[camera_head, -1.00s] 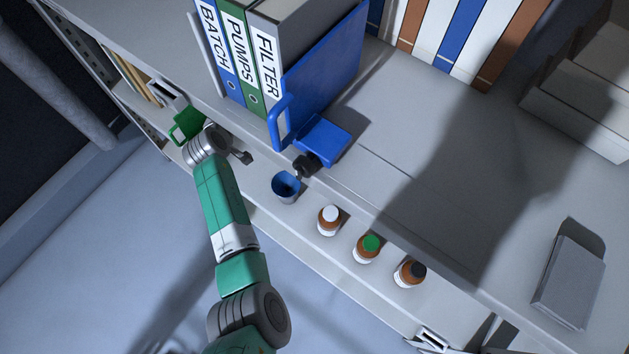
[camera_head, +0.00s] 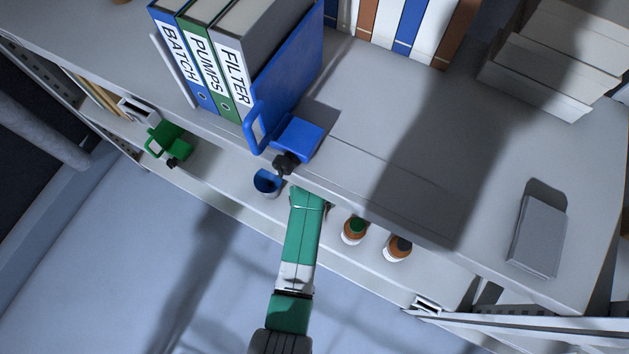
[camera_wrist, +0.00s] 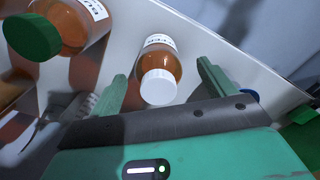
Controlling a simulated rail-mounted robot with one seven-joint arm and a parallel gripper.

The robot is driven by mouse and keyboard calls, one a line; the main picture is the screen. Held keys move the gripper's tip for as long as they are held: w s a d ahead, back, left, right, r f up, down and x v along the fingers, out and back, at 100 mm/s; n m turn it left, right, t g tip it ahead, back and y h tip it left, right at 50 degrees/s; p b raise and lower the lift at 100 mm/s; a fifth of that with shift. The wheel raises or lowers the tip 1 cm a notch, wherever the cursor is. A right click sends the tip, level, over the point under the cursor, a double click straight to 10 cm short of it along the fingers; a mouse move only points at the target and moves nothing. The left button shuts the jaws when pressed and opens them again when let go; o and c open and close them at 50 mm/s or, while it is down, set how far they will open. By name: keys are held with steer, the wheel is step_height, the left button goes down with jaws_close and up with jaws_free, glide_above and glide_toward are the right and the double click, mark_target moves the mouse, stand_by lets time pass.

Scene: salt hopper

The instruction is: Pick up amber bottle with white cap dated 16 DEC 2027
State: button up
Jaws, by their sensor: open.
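In the wrist view, the amber bottle with a white cap (camera_wrist: 158,66) is between the two fingers of my gripper (camera_wrist: 162,74). The fingers are open, with a visible gap on each side of the bottle. Part of its label shows, but no date is readable. An amber bottle with a green cap (camera_wrist: 75,22) is to the left, outside the fingers. In the head view, my arm hides the white-capped bottle, and my gripper is hidden too. The green-capped bottle (camera_head: 353,232) and a dark-capped amber bottle (camera_head: 397,250) show right of my arm.
A blue cup (camera_head: 267,187) stands left of my arm on the lower shelf. The upper shelf's edge overhangs the bottles. A blue clamp-like block (camera_head: 298,138) and binders (camera_head: 215,60) are above. A green object (camera_head: 170,135) is at far left.

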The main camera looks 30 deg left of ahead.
steer(key=f+b, duration=0.1)
steer(key=f, duration=0.3)
steer(key=shift+w+f+b, duration=0.2)
steer(key=shift+f+b, duration=0.1)
steer(key=shift+b, duration=0.05)
steer(key=shift+c, duration=0.2)
steer(key=shift+r, duration=0.1)
steer(key=c, duration=1.3)
